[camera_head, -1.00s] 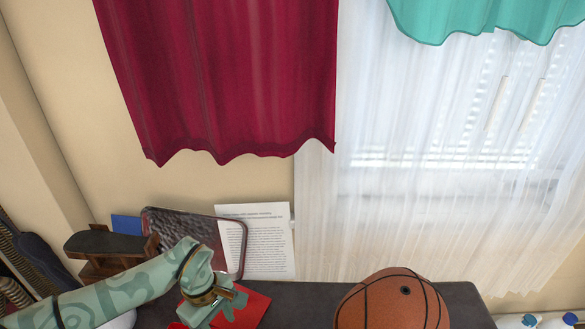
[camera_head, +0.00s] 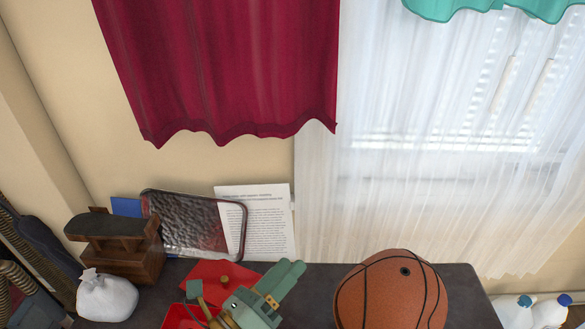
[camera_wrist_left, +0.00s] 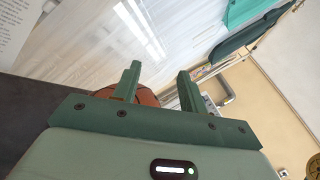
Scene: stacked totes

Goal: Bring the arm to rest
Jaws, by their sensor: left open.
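My left gripper (camera_head: 288,268) is pale green and shows low in the head view, over the dark tabletop (camera_head: 325,288), just right of a red tote lid (camera_head: 215,277). Its fingers point up and right, toward the wall. In the left wrist view, the gripper's two dark green fingers (camera_wrist_left: 159,75) stand apart with nothing held between them. The basketball (camera_wrist_left: 147,97) shows behind them in that view. My right gripper is in neither view.
The basketball (camera_head: 390,295) sits right of my left gripper. A white sack (camera_head: 106,298), a wooden box (camera_head: 125,255), a dark tray (camera_head: 190,228) and a printed sheet (camera_head: 268,220) are at the left and back. White bottles (camera_head: 550,312) stand at the lower right.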

